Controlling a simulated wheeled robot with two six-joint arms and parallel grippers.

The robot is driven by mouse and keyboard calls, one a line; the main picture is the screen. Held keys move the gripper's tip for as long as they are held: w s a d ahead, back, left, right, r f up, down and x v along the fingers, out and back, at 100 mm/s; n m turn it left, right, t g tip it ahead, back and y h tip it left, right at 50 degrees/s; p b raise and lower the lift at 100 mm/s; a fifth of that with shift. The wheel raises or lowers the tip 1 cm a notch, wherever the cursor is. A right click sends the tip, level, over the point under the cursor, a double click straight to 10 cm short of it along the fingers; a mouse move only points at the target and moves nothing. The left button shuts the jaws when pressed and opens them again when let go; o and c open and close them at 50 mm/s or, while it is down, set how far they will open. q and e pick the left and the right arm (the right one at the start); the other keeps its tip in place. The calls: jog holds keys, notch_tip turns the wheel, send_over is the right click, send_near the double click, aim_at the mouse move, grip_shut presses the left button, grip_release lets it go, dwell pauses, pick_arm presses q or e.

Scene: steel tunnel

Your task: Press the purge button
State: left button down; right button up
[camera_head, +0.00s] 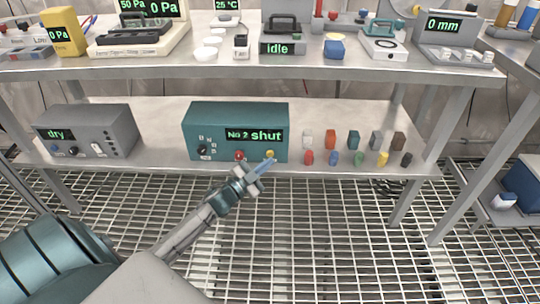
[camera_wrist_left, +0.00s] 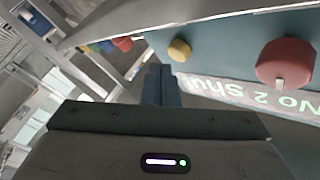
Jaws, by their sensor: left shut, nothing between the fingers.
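A teal box (camera_head: 215,117) stands on the lower shelf with a display reading "No 2 shut". I cannot read which button is labelled purge. My left gripper (camera_head: 266,166) is shut and empty, its fingertips just in front of the yellow button. In the left wrist view the fingers (camera_wrist_left: 161,85) point near the yellow button (camera_wrist_left: 179,49), and the red button (camera_wrist_left: 285,63) is to the right. Contact cannot be told. My right gripper is not in view.
A grey box (camera_head: 85,130) reading "dry" stands left on the lower shelf. Several small coloured blocks and pegs (camera_head: 354,140) stand right of the teal box. The upper shelf (camera_head: 220,68) holds instruments and overhangs. A grated floor (camera_head: 330,230) lies open in front.

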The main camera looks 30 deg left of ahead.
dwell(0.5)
pick_arm(q)
jog(key=shift+w+a, duration=0.2)
jog(key=shift+w, duration=0.2)
jog(key=shift+w+a+p, duration=0.25)
jog(key=shift+w+p, duration=0.05)
jog(key=shift+p, duration=0.05)
dwell(0.7)
dwell(0.3)
jog(key=shift+s+d+p, duration=0.3)
jog(key=shift+s+d, duration=0.15)
jog(key=shift+s, duration=0.25)
